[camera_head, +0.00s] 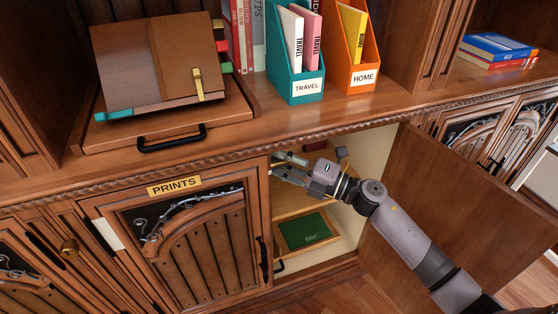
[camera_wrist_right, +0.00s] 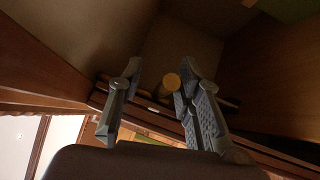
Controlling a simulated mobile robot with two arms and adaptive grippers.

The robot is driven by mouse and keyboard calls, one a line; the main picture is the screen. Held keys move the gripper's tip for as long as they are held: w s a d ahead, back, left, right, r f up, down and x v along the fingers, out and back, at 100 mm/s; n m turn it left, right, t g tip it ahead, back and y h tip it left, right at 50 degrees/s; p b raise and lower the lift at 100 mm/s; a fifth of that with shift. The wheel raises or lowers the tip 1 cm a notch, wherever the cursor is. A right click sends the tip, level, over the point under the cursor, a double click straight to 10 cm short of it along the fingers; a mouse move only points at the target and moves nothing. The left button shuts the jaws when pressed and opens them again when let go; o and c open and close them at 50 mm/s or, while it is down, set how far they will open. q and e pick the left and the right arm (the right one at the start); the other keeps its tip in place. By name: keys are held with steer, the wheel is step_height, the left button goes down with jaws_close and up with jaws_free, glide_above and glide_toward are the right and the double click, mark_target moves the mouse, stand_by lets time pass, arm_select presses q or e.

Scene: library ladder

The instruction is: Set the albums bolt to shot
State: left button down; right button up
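My right gripper (camera_head: 281,166) reaches into the open cabinet to the right of the PRINTS door (camera_head: 190,245), its fingers close to the inner left edge of the opening. In the right wrist view the gripper (camera_wrist_right: 155,88) is open. A round tan knob (camera_wrist_right: 172,83) shows between its fingers, closer to the right finger; I cannot tell whether they touch. The knob may belong to the albums bolt, but no label on it is visible and its position cannot be read. In the head view the gripper hides that spot. My left gripper is not in view.
The open cabinet door (camera_head: 470,195) stands to the right, beside my right arm. A green item (camera_head: 305,231) lies inside the cabinet. Above, the countertop holds a brown book (camera_head: 165,65), a teal TRAVEL file (camera_head: 294,90) and an orange HOME file (camera_head: 350,75).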

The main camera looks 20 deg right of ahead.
steer(key=shift+s+d+f, duration=0.15)
steer(key=v, duration=1.1)
steer(key=shift+s+d, duration=0.2)
steer(key=shift+d, duration=0.05)
